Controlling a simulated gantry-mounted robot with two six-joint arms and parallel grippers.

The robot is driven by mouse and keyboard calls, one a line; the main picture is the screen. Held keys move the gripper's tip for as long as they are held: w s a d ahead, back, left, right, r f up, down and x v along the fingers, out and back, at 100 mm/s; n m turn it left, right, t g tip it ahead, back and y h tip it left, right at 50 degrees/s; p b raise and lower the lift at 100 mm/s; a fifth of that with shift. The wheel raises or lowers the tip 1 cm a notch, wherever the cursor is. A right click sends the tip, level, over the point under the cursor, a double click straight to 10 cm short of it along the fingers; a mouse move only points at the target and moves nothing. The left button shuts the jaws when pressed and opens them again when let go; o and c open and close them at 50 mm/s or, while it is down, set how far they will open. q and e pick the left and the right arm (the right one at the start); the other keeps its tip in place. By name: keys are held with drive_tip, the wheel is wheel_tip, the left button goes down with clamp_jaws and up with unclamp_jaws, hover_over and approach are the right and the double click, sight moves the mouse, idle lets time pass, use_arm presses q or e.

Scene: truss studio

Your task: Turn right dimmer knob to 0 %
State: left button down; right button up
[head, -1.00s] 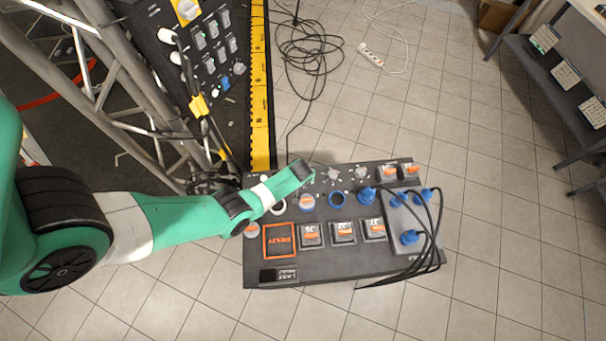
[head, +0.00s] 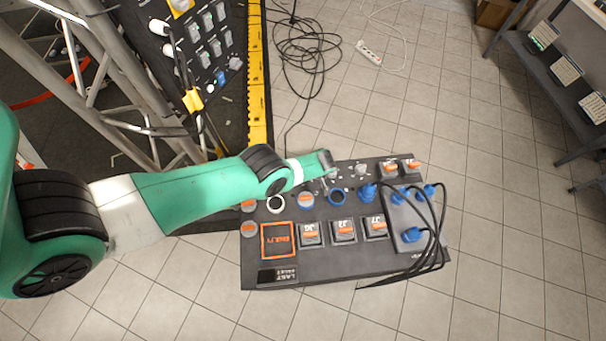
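The dark control panel (head: 330,262) stands on the floor in the middle of the head view. Near its far edge are grey dimmer knobs; the right one (head: 361,170) is in plain sight. The other grey knob (head: 333,173) shows partly, right beside my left gripper. My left gripper (head: 327,162) is over the panel's far edge, to the left of the right knob and apart from it. Its fingers are too small and end-on to tell open from shut. The knobs' settings cannot be read. My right gripper is not in view.
Blue plugs (head: 411,235) with black cables crowd the panel's right side. Black cables (head: 305,60) lie on the tiles behind. A second panel (head: 205,50) stands at the upper left.

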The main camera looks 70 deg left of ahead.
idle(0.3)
use_arm(q)
drive_tip(key=shift+c, duration=1.8)
unclamp_jaws()
drive_tip(key=shift+r, duration=0.1)
drive_tip(key=p+v, duration=1.1)
drive_tip(key=shift+r, duration=0.15)
drive_tip(key=shift+d, duration=0.1)
